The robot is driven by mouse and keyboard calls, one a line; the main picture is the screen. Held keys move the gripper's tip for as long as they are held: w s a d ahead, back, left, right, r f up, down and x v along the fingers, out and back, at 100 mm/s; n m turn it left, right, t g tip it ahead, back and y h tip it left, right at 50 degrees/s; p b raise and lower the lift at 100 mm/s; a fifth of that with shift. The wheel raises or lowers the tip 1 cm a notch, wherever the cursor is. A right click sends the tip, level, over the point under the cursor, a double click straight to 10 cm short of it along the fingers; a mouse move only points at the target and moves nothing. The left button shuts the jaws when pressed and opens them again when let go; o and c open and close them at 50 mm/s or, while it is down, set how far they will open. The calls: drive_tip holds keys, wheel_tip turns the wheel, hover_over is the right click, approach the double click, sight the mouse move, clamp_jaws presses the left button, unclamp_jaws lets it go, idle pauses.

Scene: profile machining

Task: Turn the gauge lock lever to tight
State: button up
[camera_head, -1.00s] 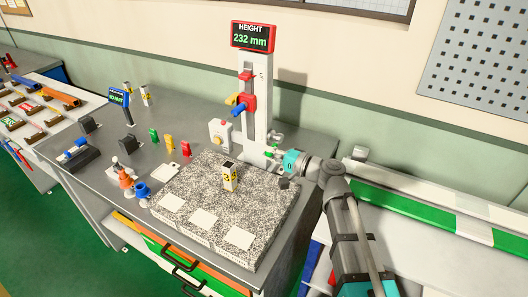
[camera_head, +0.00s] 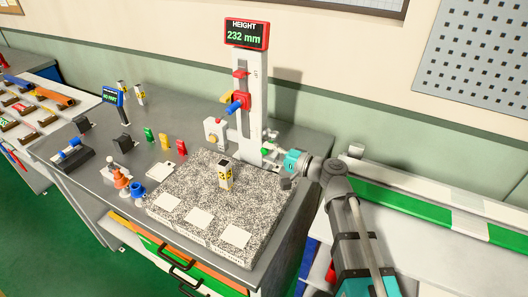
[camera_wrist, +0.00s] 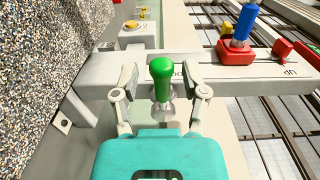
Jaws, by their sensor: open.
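The height gauge is a grey column (camera_head: 256,118) with a red-framed screen (camera_head: 247,34) reading HEIGHT 232 mm. A lever with a green knob (camera_wrist: 162,70) sits on the gauge's lower grey body, with partly hidden lettering beside it. I take it for the lock lever; the knob also shows in the head view (camera_head: 265,151). My gripper (camera_wrist: 164,88) is open, one finger on each side of the green knob, with a gap showing at both sides. In the head view my gripper (camera_head: 279,157) is at the gauge's foot.
A speckled stone plate (camera_head: 225,240) lies in front of the gauge, with a small marked block (camera_head: 225,177) on it. The gauge's red carriage (camera_head: 242,101) has blue and yellow handles. A grey box with a yellow button (camera_head: 213,134) stands left of the column.

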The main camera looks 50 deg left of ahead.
drive_tip(key=v, duration=1)
drive_tip(key=shift+d, duration=0.15)
idle(0.4)
drive_tip(key=w+d+f+t+h, duration=0.2)
drive_tip(key=w+d+f+h, duration=0.1)
drive_tip(key=d, duration=1)
drive_tip(key=w+d+f+m+t+h, duration=0.1)
drive_tip(key=w+d+f+h, duration=0.3)
drive_tip(key=d+f, duration=0.4)
drive_tip(key=w+d+f+m+t+h, duration=0.1)
drive_tip(key=w+d+f+t+h, duration=0.2)
drive_tip(key=d, duration=1.5)
drive_tip(key=shift+w+f+h, duration=0.25)
drive_tip(key=shift+f+h, duration=0.45)
drive_tip(key=shift+f, duration=0.15)
drive_tip(key=shift+w+f+h, duration=0.25)
drive_tip(key=shift+f+h, duration=0.45)
drive_tip(key=shift+f, duration=0.1)
drive_tip(key=s+d+f+m+h, duration=0.1)
drive_tip(key=d+h, duration=0.3)
drive_tip(key=d, duration=0.9)
drive_tip(key=shift+s+d+m, duration=0.25)
drive_tip(key=shift+s+m, duration=0.05)
drive_tip(key=shift+m, duration=0.2)
